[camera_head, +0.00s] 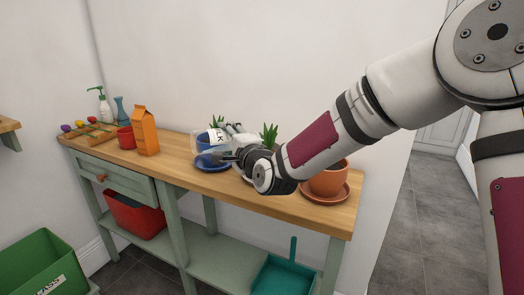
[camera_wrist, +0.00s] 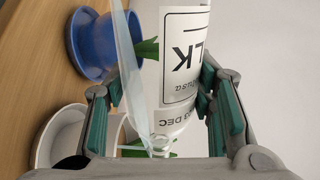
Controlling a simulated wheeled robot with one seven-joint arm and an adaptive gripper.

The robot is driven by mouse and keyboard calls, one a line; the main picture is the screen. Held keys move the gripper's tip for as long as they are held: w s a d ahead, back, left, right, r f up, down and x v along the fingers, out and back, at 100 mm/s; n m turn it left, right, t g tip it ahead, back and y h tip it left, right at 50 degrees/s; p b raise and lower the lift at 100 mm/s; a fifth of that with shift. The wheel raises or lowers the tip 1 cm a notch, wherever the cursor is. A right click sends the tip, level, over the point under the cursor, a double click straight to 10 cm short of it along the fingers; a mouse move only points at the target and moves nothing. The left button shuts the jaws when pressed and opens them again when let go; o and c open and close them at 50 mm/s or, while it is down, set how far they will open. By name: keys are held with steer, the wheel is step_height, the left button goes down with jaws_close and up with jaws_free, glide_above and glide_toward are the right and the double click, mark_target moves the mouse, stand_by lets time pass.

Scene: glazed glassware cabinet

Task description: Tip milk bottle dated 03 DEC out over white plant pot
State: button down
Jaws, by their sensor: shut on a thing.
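My gripper (camera_head: 232,152) is shut on a clear milk bottle (camera_head: 202,141) with a white label, held tilted above the table at the blue pot. In the wrist view the milk bottle (camera_wrist: 178,62) sits between my gripper's fingers (camera_wrist: 160,88), and its label reads 03 DEC upside down. The white plant pot (camera_wrist: 50,138) is at the lower left there, beside the bottle, its plant mostly hidden by the bottle and a finger. In the head view my gripper and arm hide the white pot. I cannot tell whether milk is flowing.
A blue pot (camera_wrist: 92,38) with a plant stands on a blue saucer (camera_head: 212,163). A terracotta pot (camera_head: 328,182) stands to the right, under my arm.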

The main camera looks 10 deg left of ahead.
steer(key=shift+w+d+r+m+p, duration=0.1)
steer(key=shift+r+m+p, duration=0.2)
steer(key=shift+r+m, duration=0.15)
steer(key=shift+w+d+r+m+p, duration=0.1)
steer(key=shift+r+m+p, duration=0.15)
steer(key=shift+r+m, duration=0.2)
stand_by(2.5)
steer(key=shift+s+a+f+n+b, duration=0.1)
steer(key=shift+a+f+n+b, duration=0.05)
steer(key=shift+f+n+b, duration=0.2)
steer(key=shift+s+a+f+n+b, duration=0.1)
steer(key=shift+f+n+b, duration=0.15)
steer(key=shift+f+n, duration=0.55)
steer(key=shift+n, duration=0.05)
